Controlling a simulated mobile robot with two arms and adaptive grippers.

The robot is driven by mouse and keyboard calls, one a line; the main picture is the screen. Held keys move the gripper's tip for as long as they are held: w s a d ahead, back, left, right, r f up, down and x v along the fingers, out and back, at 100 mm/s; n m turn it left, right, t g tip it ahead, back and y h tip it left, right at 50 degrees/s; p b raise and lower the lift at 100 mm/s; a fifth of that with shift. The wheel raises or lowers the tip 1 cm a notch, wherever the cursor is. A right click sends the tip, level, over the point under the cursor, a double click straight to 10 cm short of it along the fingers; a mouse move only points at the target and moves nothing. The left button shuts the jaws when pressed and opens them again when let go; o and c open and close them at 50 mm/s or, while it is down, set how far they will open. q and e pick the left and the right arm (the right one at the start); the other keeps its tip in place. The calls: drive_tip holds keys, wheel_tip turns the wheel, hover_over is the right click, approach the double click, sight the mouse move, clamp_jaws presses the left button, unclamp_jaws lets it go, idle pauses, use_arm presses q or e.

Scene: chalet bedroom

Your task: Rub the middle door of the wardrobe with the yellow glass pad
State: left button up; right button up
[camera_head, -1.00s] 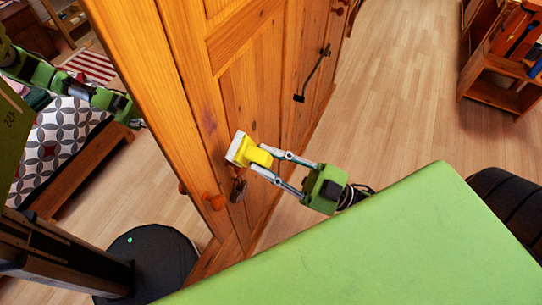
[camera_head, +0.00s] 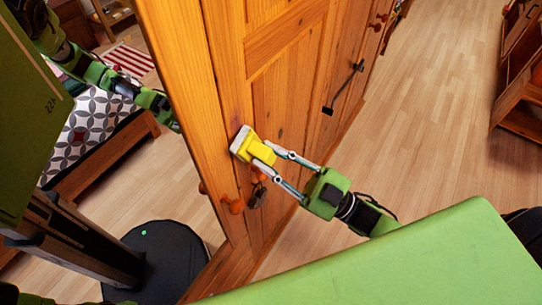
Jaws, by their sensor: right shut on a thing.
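The wardrobe (camera_head: 285,115) is orange wood with panelled doors, seen steeply from above. My right gripper (camera_head: 268,160) is shut on the yellow glass pad (camera_head: 252,148), holding it by its yellow body. The pad's pale face points left toward the wooden door frame, above a round knob (camera_head: 233,206). The pad looks at or very near the wood; I cannot tell whether it touches. It covers the area where a dark purplish mark showed earlier. My left arm comes in at the left, and its gripper is hidden behind the wardrobe's edge.
A dark handle (camera_head: 345,88) sticks out from a door farther along. A bed with a patterned cover (camera_head: 95,125) stands at the left. Wooden furniture (camera_head: 520,100) stands at the far right. The wooden floor (camera_head: 425,120) between is clear.

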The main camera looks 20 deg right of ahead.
drive_tip(key=shift+w+a, duration=0.1)
drive_tip(key=shift+w+a, duration=0.5)
drive_tip(key=shift+w, duration=0.15)
idle(0.5)
